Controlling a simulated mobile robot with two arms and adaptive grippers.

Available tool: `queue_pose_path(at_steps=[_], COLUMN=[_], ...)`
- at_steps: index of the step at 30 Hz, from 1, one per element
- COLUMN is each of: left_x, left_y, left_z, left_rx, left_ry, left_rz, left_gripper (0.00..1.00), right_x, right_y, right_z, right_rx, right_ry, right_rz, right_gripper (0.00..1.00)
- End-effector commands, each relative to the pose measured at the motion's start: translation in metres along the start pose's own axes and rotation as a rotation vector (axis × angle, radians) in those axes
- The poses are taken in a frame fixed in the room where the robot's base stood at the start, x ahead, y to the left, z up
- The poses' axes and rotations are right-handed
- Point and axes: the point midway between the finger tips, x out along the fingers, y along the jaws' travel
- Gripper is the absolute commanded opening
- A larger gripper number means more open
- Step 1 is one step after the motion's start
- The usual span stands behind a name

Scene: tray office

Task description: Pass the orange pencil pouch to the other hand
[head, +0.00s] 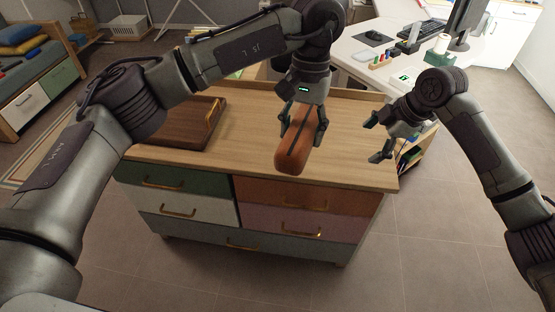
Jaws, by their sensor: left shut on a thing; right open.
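The orange pencil pouch (291,160) is a long rounded shape with a dark line along its top. My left gripper (302,128) points down and is shut on the far part of the pouch. The near end of the pouch points toward me over the dresser top; I cannot tell whether it touches the wood. My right gripper (377,139) is open and empty to the right of the pouch, near the dresser's right edge. Its fingers point left toward the pouch, with a clear gap between.
A wooden dresser (220,165) with coloured drawers stands below both grippers. A brown tray (184,136) with a gold handle lies on its left part. A white desk (352,63) with a monitor (465,18) and small items stands behind at right. The near floor is clear.

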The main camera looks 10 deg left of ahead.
Motion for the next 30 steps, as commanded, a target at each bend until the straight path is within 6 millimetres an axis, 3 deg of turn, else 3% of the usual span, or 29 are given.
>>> queue_pose_path(at_steps=[1,3,10,15,19,21,23,27,30], left_x=[0.000,0.000,0.000,0.000,0.000,0.000,0.000,0.000,0.000], left_y=[0.000,0.000,0.000,0.000,0.000,0.000,0.000,0.000,0.000], left_z=[0.000,0.000,0.000,0.000,0.000,0.000,0.000,0.000,0.000], left_rx=[0.000,0.000,0.000,0.000,0.000,0.000,0.000,0.000,0.000], left_ry=[0.000,0.000,0.000,0.000,0.000,0.000,0.000,0.000,0.000], left_rz=[0.000,0.000,0.000,0.000,0.000,0.000,0.000,0.000,0.000], left_gripper=[0.17,0.17,0.17,0.17,0.17,0.17,0.17,0.17,0.17], right_x=[-0.026,-0.057,-0.166,-0.246,-0.292,-0.300,-0.294,-0.252,-0.211], right_y=[0.018,0.036,0.074,0.077,0.059,0.040,0.019,-0.038,-0.079], right_z=[-0.017,-0.038,-0.114,-0.177,-0.237,-0.274,-0.303,-0.348,-0.357], right_rx=[-0.053,-0.120,-0.353,-0.542,-0.712,-0.815,-0.898,-1.064,-1.156], right_ry=[-0.001,-0.003,-0.033,-0.080,-0.135,-0.173,-0.208,-0.310,-0.405], right_rz=[0.048,0.103,0.283,0.411,0.483,0.494,0.482,0.397,0.312], right_gripper=[0.88,0.88,0.88,0.88,0.88,0.88,0.88,0.88,0.88])
